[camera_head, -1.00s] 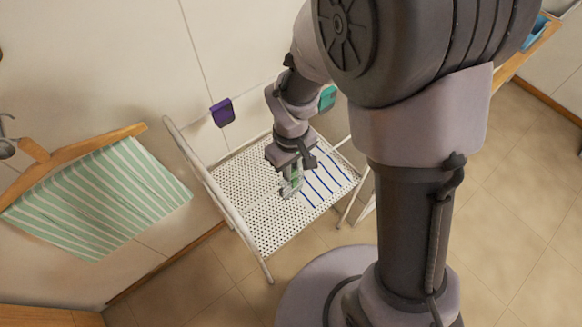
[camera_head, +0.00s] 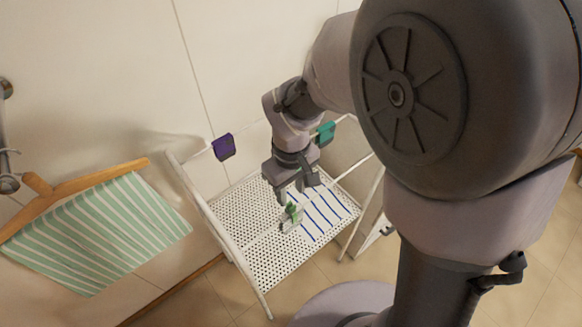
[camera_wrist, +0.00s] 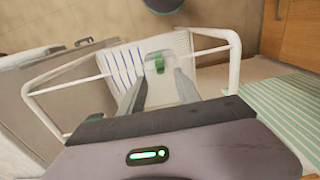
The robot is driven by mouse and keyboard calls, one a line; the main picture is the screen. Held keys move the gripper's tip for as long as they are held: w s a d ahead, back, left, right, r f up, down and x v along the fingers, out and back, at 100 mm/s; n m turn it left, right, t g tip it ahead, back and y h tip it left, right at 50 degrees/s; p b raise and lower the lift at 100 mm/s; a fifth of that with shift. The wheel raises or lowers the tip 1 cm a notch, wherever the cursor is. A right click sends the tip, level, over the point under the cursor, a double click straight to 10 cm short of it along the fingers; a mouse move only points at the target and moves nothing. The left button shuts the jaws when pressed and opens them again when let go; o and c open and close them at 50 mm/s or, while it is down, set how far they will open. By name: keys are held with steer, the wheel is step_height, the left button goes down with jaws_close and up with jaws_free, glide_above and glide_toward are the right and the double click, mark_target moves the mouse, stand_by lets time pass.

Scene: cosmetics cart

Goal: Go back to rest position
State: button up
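A small pale item with a green part (camera_head: 291,213) is on the white perforated shelf of the cart (camera_head: 262,245), at the near-left edge of a white cloth with blue stripes (camera_head: 325,212). My gripper (camera_head: 298,190) is above the item and looks apart from it. In the wrist view, my gripper's (camera_wrist: 159,80) two fingers are spread with nothing between the tips. The green part (camera_wrist: 156,62) shows beyond them, and the striped cloth (camera_wrist: 122,60) lies to its left. The item's exact shape is too small to tell.
A purple holder (camera_head: 223,147) and a teal holder (camera_head: 325,133) hang on the cart's back rail. A green-striped towel (camera_head: 100,220) hangs from a wooden rail at left. The cart's white side frame (camera_head: 215,225) stands close to my arm.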

step_height(320, 180, up, 10)
steer(key=p, duration=0.1)
steer(key=s+d+f+m+t+b, duration=0.2)
steer(key=s+f+m+b, duration=0.1)
steer(key=f+b, duration=0.4)
steer(key=s+d+f+m+t+y+b, duration=0.1)
steer(key=s+f+m+b, duration=0.3)
steer(key=f+b, duration=0.4)
steer(key=s+d+f+m+t+y+b, duration=0.1)
steer(key=f+b, duration=0.6)
steer(key=b, duration=0.9)
steer(key=s+d+m+t, duration=0.1)
steer(key=s+d+m, duration=0.1)
steer(key=s+m, duration=0.1)
steer(key=shift+s+d+f+t, duration=0.15)
steer(key=shift+d+f+t, duration=0.15)
steer(key=shift+d+t, duration=0.1)
